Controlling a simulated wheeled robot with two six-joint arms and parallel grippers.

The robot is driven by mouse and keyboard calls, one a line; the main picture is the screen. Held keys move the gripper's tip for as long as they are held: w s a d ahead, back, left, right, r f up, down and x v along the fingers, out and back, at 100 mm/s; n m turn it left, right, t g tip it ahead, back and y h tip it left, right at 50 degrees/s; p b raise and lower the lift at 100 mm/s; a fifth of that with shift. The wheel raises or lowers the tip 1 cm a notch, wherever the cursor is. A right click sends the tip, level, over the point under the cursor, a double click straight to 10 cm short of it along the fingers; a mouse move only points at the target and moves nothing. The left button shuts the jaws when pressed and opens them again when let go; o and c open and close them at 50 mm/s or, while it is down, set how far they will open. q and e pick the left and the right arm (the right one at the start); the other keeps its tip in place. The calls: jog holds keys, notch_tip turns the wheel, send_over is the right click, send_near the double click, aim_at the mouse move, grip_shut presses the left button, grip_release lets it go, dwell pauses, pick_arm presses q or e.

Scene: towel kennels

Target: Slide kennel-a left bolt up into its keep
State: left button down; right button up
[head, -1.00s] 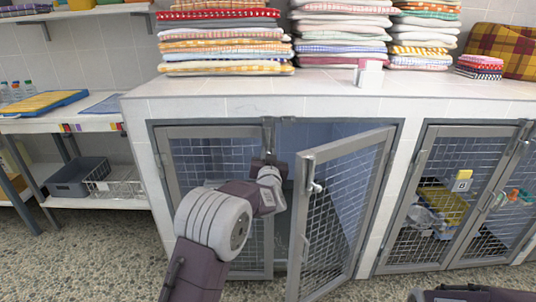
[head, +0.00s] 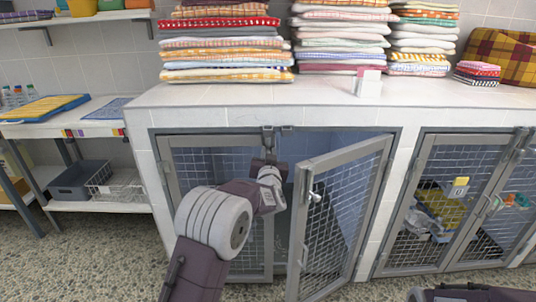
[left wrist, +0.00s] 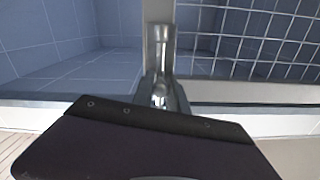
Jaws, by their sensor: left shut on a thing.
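Kennel-a is the left kennel, with a mesh left door (head: 208,165) standing shut and a right door (head: 340,210) swung open toward me. The left bolt (head: 268,143) is a metal rod upright at the top of the left door's inner edge. Its keep (head: 268,129) is on the frame above. My left gripper (head: 266,163) is shut on the bolt, low on it. The left wrist view shows the bolt (left wrist: 160,75) on the grey door edge, above my dark gripper body. The fingertips are hard to see. My right gripper is out of view.
The open right door with its own bolt (head: 316,196) juts out just right of my left arm. Towel stacks (head: 222,45) stand on the tiled counter (head: 215,95) above. Another kennel (head: 455,200) is at the right, a shelf (head: 100,205) at the left.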

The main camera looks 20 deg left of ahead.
pick_arm(q)
jog(key=c, duration=1.4)
grip_release()
jog(key=shift+r, duration=0.3)
jog(key=shift+f, duration=0.1)
jog(key=shift+s+d, duration=0.15)
jog(key=shift+s, duration=0.3)
jog(key=v, duration=0.8)
jog(key=shift+b, duration=0.4)
